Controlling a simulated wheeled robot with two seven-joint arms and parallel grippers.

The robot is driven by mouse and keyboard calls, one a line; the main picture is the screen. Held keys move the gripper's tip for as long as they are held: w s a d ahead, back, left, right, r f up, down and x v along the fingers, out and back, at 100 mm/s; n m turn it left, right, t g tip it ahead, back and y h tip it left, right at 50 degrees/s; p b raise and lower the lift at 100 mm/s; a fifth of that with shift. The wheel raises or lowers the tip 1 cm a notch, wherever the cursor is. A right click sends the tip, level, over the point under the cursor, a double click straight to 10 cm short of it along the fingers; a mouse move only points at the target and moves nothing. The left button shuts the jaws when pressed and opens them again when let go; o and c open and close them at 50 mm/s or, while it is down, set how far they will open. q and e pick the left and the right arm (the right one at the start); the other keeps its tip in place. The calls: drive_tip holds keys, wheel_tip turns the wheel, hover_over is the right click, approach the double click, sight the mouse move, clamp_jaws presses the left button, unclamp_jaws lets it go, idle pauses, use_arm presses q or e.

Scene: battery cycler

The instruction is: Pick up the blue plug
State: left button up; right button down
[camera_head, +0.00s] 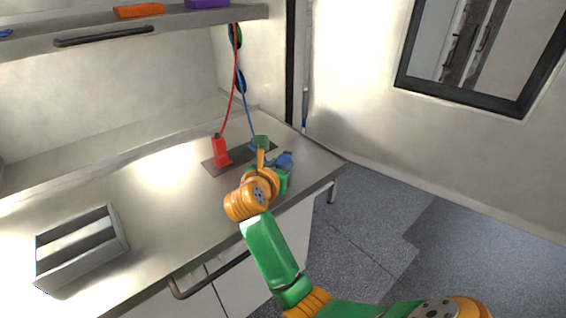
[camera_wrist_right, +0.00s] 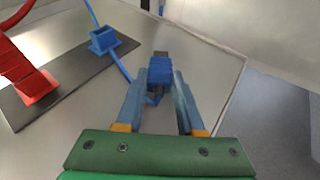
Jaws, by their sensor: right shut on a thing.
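The blue plug (camera_wrist_right: 160,72) sits between the fingertips of my right gripper (camera_wrist_right: 160,80) in the wrist view. The fingers close on its two sides. In the head view the blue plug (camera_head: 287,158) shows just beyond my green and orange right wrist, over the right end of the counter. A blue cable (camera_wrist_right: 121,68) runs from a blue square holder (camera_wrist_right: 103,40) toward the plug. I cannot tell whether the plug touches the counter. My left gripper is not in view.
A red plug (camera_head: 220,151) with a red cable stands on a dark plate (camera_head: 211,167) left of my gripper. A grey box (camera_head: 124,238) stands at the counter's left. The counter (camera_head: 160,185) between is clear. A shelf (camera_head: 185,20) hangs above.

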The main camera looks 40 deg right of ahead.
drive_tip(key=shift+w+r+b, duration=0.1)
drive_tip(key=shift+r+b, duration=0.3)
drive_tip(key=shift+b, duration=0.1)
drive_tip(key=shift+r+b, duration=0.5)
drive_tip(key=shift+r, duration=0.15)
drive_tip(key=s+d+r+b, duration=0.2)
drive_tip(key=s+d+r, duration=0.1)
drive_tip(key=s+r, duration=0.7)
drive_tip(key=s, duration=0.3)
drive_tip(key=shift+s+r+b, duration=0.3)
drive_tip(key=shift+s+r, duration=0.05)
drive_tip(key=shift+r, duration=0.05)
drive_tip(key=shift+d, duration=0.1)
